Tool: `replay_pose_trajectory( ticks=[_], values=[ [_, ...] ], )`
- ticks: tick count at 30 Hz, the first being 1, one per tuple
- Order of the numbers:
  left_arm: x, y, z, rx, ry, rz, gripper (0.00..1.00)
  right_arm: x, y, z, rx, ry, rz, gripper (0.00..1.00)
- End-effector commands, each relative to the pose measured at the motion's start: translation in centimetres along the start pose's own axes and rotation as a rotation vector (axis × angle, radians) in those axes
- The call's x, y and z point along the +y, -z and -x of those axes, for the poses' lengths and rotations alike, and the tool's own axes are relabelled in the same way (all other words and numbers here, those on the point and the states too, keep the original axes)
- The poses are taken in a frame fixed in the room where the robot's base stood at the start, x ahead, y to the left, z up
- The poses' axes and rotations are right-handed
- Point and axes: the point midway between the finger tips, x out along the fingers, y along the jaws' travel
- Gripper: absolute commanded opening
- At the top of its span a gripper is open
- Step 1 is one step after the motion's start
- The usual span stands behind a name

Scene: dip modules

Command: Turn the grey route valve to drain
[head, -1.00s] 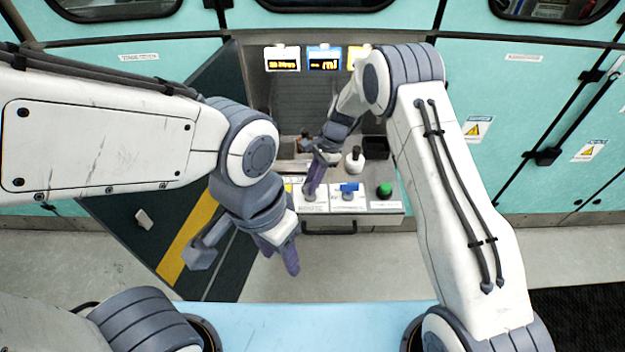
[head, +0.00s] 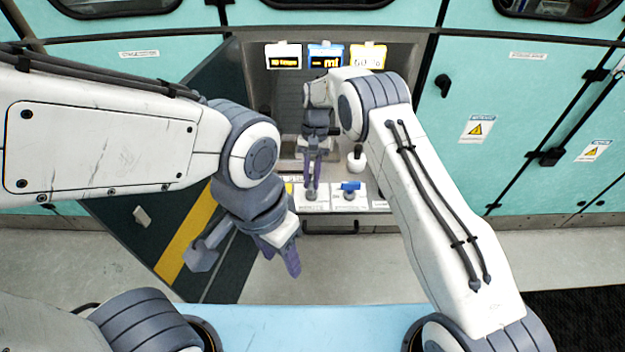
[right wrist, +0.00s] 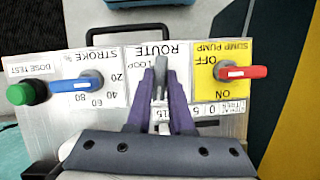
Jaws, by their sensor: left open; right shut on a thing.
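The grey route valve (right wrist: 160,77) shows in the right wrist view, on the white plate (right wrist: 139,94) marked ROUTE. Its handle runs nearly straight up in that picture, just right of the LOOP mark. The drain mark is not readable. My right gripper (right wrist: 161,90) is shut on the valve, with one purple finger on each side of the handle. In the head view, my right gripper (head: 311,186) stands nearly upright over the panel and hides most of the valve. My left gripper (head: 280,254) is open and empty, low and in front of the panel.
Beside the valve are a blue STROKE knob (right wrist: 70,86), a green button (right wrist: 20,93) and a red SUMP PUMP handle (right wrist: 242,72). A white bottle with a dark top (head: 356,158) stands behind the panel. Lit displays (head: 325,58) hang above.

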Motion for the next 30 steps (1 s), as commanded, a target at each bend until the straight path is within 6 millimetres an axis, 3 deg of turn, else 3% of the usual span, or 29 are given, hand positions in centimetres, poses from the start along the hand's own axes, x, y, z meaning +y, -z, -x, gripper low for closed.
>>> replay_pose_trajectory(
  ticks=[12, 27, 28, 30],
  values=[
    [-0.02, -0.02, -0.32, 0.0, 0.0, 0.0, 0.5, -0.07, 0.07, 0.13, 0.004, -0.061, 0.146, 0.0],
    [-0.02, -0.02, -0.32, 0.0, 0.0, 0.0, 0.5, -0.08, 0.06, 0.15, 0.004, -0.066, 0.16, 0.0],
    [-0.02, -0.02, -0.33, 0.0, 0.0, 0.0, 0.5, -0.08, 0.06, 0.15, 0.004, -0.066, 0.159, 0.31],
    [-0.02, -0.02, -0.33, 0.0, 0.0, 0.0, 0.5, -0.09, 0.05, 0.14, 0.004, -0.066, 0.159, 0.5]
  ],
)
